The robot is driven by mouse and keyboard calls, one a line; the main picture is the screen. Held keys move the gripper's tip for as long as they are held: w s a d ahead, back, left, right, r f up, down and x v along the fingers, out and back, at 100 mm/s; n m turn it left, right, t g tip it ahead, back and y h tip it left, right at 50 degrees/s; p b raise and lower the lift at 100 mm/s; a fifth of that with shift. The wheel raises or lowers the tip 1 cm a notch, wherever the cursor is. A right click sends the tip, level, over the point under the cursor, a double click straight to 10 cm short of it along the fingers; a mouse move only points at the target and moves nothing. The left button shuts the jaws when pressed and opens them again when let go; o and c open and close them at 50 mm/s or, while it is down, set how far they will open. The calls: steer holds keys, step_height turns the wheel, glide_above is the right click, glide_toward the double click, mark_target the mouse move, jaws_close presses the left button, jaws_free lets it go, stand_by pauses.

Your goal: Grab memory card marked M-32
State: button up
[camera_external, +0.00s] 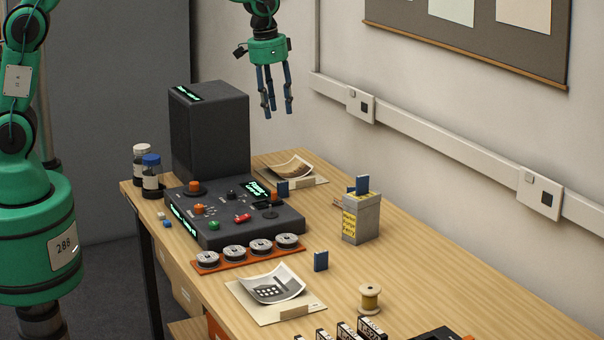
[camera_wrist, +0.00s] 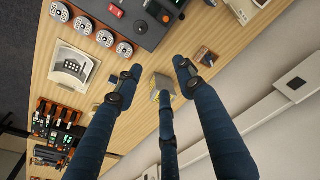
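Several small blue cards are in the external view. One stands on the table (camera_external: 320,261) right of the front photo, one (camera_external: 282,188) is by the console's far right corner, and one (camera_external: 362,185) stands upright on a grey box (camera_external: 368,224) with a yellow label. No M-32 marking is legible on any of them. My gripper (camera_external: 274,114) hangs high above the back of the table, its fingers pointing down, apart and empty. In the wrist view its dark blue fingers (camera_wrist: 160,74) are spread, with the grey box (camera_wrist: 157,83) seen between them, well below.
A dark console (camera_external: 238,216) and tall dark unit (camera_external: 210,135) stand at the back left. Reels on an orange tray (camera_external: 250,257), a photo (camera_external: 274,288), a thread spool (camera_external: 369,299) and black cassettes (camera_external: 350,331) lie nearer. The wall bounds the right side.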

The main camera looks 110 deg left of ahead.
steer(key=s+a+f+n+p, duration=0.1)
steer(key=a+f, duration=0.8)
steer(key=a, duration=0.2)
steer(key=n+g+h+p, duration=0.1)
glide_above(284, 182)
step_height(284, 182, down, 8)
steer(key=shift+d+f, duration=0.1)
steer(key=shift+f, duration=0.1)
steer(key=shift+f, duration=0.1)
steer(key=shift+f+b, duration=0.4)
steer(key=shift+f, duration=3.8)
steer(key=shift+f+b, duration=0.3)
steer(key=shift+f, duration=2.3)
steer(key=shift+c, duration=0.3)
